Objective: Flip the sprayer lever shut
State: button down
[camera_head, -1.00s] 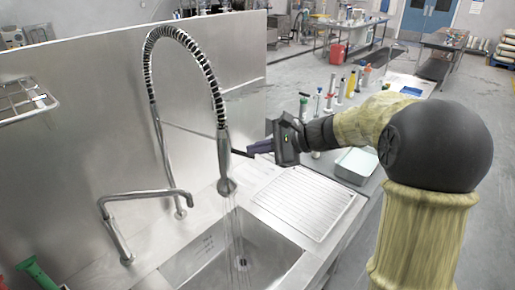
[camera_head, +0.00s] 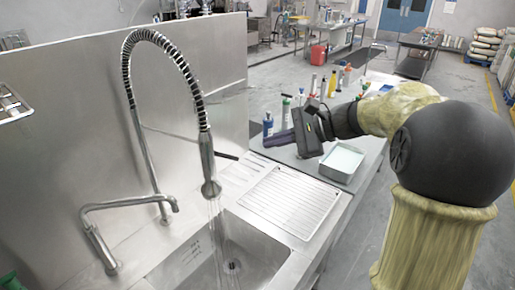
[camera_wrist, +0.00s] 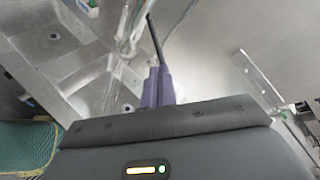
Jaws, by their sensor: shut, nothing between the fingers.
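The sprayer (camera_head: 207,165) hangs from the spring hose over the sink, and water streams from its nozzle. Its dark lever (camera_head: 227,156) sticks out to the right from the sprayer body. In the wrist view the lever (camera_wrist: 155,38) is a thin black bar just beyond the fingers, and the sprayer (camera_wrist: 128,28) is partly visible to its left. My gripper (camera_head: 267,142) is to the right of the lever, with a visible gap between its purple fingertips and the lever end. The fingers (camera_wrist: 158,72) are together and empty.
A bent swivel faucet (camera_head: 130,203) stands left of the sprayer. The sink (camera_head: 225,255) is below, with a ribbed drainboard (camera_head: 292,200) to its right. A white tray (camera_head: 342,162) and several bottles (camera_head: 268,125) are on the counter behind, near my gripper.

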jog(key=v, duration=0.4)
jog(key=shift+d+r, duration=0.1)
jog(key=shift+d, duration=0.1)
jog(key=s+f+n+h, duration=0.4)
jog(key=s+f, duration=0.1)
jog(key=f, duration=0.3)
jog(key=s+d+f+n+h, duration=0.1)
jog(key=s+f+n+h, duration=0.3)
jog(key=f, duration=0.5)
jog(key=s+d+f+n+g+h, duration=0.1)
jog(key=s+f+n+h, duration=0.3)
jog(key=s+f, duration=0.4)
jog(key=shift+d+f+n+h, duration=0.2)
jog(key=shift+n+h, duration=0.1)
jog(key=shift+n, duration=0.2)
jog(key=shift+r, duration=0.1)
